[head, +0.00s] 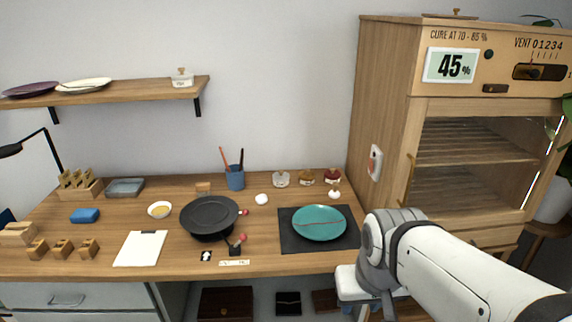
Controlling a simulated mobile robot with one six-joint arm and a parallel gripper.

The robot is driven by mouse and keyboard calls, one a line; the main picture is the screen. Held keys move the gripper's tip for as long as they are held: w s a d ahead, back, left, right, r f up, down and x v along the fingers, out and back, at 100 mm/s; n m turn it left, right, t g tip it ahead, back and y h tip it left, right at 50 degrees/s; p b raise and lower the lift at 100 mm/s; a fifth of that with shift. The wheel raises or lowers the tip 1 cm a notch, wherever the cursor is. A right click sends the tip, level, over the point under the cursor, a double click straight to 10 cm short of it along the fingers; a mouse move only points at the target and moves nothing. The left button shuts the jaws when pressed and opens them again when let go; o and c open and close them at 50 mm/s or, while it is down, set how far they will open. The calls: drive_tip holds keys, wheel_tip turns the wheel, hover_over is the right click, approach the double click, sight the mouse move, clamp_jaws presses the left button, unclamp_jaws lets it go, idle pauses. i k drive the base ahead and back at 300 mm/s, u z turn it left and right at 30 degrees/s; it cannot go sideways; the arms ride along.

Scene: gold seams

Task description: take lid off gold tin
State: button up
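Three small round containers stand in a row at the back of the wooden table. The middle one looks gold-brown and is likely the gold tin (305,178). It is too small to tell clearly whether its lid is on. A pale one (281,180) stands to its left and a dark red one (332,176) to its right. My arm comes in from the lower right and bends down at the table's right front. My gripper's fingers do not show, so I cannot see whether they hold anything.
A teal plate with a seam line (319,223) lies on a dark mat (290,241) in front of the tins. A black pan (209,215), blue brush cup (235,181) and white round item (262,199) are left. A tall wooden cabinet (385,100) bounds the right.

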sight(306, 174)
drive_tip(key=i, duration=1)
drive_tip(key=u, duration=0.05)
